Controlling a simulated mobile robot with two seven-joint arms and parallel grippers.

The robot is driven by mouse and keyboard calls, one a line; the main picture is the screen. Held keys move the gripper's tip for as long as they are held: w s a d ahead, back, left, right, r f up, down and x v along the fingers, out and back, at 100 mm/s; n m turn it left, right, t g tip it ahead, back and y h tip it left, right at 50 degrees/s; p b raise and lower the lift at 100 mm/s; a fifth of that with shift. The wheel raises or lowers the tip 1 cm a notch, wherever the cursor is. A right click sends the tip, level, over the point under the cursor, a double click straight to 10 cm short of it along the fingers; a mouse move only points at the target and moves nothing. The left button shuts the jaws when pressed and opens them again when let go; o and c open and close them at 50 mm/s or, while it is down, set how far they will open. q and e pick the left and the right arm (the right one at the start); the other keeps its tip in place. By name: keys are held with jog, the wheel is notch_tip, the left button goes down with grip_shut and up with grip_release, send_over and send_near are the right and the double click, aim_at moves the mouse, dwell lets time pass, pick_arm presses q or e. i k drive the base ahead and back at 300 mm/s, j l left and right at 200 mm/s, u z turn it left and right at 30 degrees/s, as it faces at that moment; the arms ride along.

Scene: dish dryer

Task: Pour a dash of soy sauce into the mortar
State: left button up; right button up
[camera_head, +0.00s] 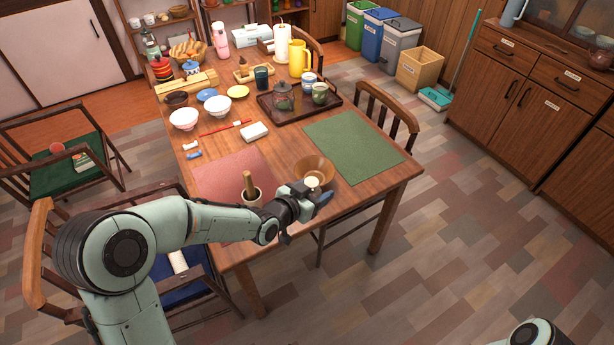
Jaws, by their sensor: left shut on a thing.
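The mortar (252,198) is a small pale cup on the pink mat at the table's near side, with a wooden pestle (248,181) standing in it. My left gripper (313,193) is to the right of the mortar, at the table's near edge. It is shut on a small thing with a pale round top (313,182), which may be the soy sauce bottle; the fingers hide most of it. The held thing looks upright and apart from the mortar. My right gripper is out of view.
A brown bowl (314,165) is just behind my left gripper. A green mat (353,147) lies bare to the right. A dark tray (299,113) with a teapot and cups, white bowls (184,119) and a white box (254,132) stand farther back. Chairs surround the table.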

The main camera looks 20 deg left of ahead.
aim_at(320, 167)
jog(key=i+l, duration=0.15)
jog(key=i, duration=0.25)
jog(key=i+l, duration=0.15)
jog(key=i, duration=0.2)
jog(key=i+l, duration=0.15)
jog(key=i, duration=0.25)
jog(key=i+u, duration=0.1)
jog(key=u, duration=1.1)
